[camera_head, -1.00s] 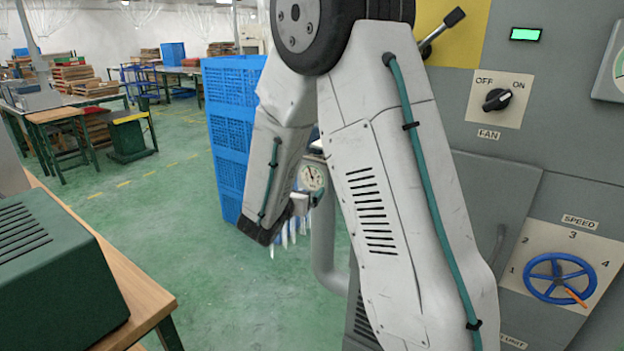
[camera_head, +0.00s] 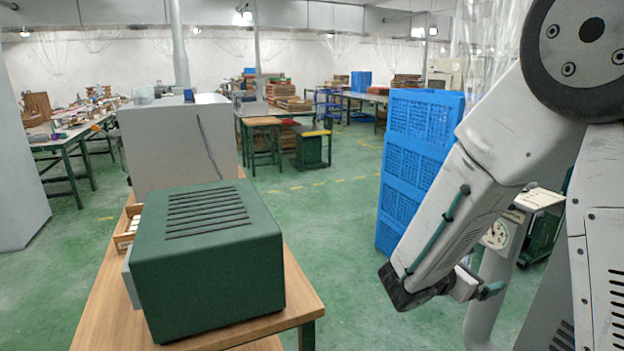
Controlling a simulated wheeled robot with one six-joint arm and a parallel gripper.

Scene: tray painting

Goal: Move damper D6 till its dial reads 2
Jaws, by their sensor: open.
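A round pale dial (camera_head: 497,235) with dark markings is on the grey pipe at the right, partly behind my arm. It is too small for me to read its pointer or numbers. No D6 label can be made out, so I cannot tell whether this is damper D6. My arm comes down from the upper right to a dark wrist cap, with a small grey block and a teal part beside it.
A green slotted machine (camera_head: 208,262) stands on a wooden table (camera_head: 110,325) at the front left. A grey cabinet (camera_head: 165,150) is behind it. Blue crates (camera_head: 420,150) are stacked left of my arm. Green floor is clear between the table and the crates.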

